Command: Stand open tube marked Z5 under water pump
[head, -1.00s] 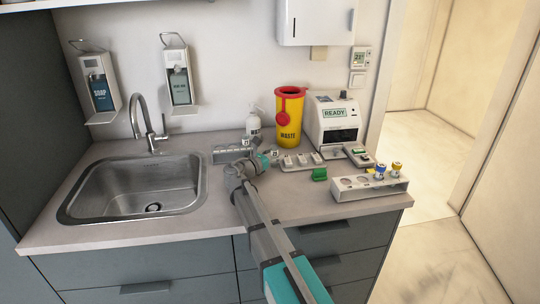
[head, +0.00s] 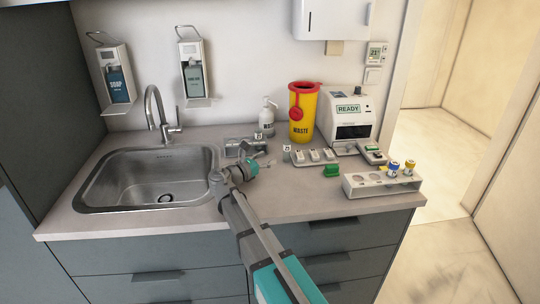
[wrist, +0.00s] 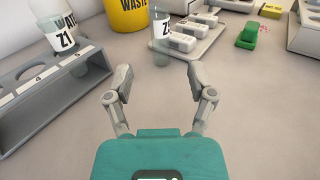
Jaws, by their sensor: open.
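In the wrist view a clear tube marked Z5 (wrist: 161,42) stands upright at the left end of a white tray; its top is out of frame. In the head view only its small tag (head: 286,148) shows clearly. The white pump bottle (head: 266,118) stands at the back of the counter, left of the waste bin; part of a bottle shows in the wrist view, behind the tube Z1. My gripper (wrist: 160,98) is open and empty, low over the counter, with Z5 ahead of it and apart from the fingers. It also shows in the head view (head: 260,163).
A yellow waste bin (head: 303,115), a READY device (head: 347,122), a green block (head: 331,170) and a white rack with capped tubes (head: 360,188) stand right. The sink (head: 150,180) lies left.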

